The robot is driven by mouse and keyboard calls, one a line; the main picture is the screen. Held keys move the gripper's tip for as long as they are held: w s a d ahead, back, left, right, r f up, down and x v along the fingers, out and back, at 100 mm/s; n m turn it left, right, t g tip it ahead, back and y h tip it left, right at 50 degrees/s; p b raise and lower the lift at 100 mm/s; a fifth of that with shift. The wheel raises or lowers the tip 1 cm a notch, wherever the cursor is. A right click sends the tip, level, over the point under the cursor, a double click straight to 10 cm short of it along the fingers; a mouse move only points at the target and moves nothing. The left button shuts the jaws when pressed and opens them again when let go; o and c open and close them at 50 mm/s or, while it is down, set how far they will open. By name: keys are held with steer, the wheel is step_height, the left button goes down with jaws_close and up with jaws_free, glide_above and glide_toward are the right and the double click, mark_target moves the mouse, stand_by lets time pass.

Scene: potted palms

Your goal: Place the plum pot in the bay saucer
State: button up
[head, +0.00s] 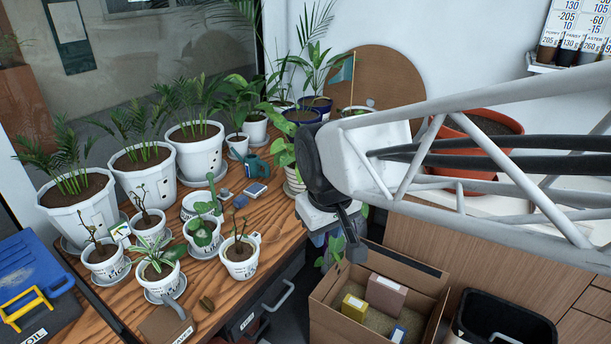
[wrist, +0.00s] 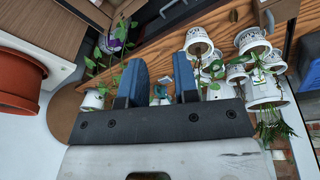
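Several small white labelled pots with seedlings stand on the wooden bench in the head view. They include a front right pot (head: 241,262), a middle pot (head: 203,236), a front pot (head: 160,279) and a left pot (head: 106,261). Their labels are too small to read, so I cannot tell which is the plum pot.
Larger white palm pots (head: 198,153) fill the back of the bench. A cardboard box (head: 331,318) with packets stands at lower right, below my gripper. A terracotta pot (head: 463,150) sits on the right counter.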

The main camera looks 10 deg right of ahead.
steer(key=s+d+m, duration=0.3)
steer(key=s+d, duration=0.2)
steer(key=s, duration=0.4)
steer(key=shift+d+f+m, duration=0.15)
steer(key=shift+d+m, duration=0.15)
steer(key=shift+m, duration=0.1)
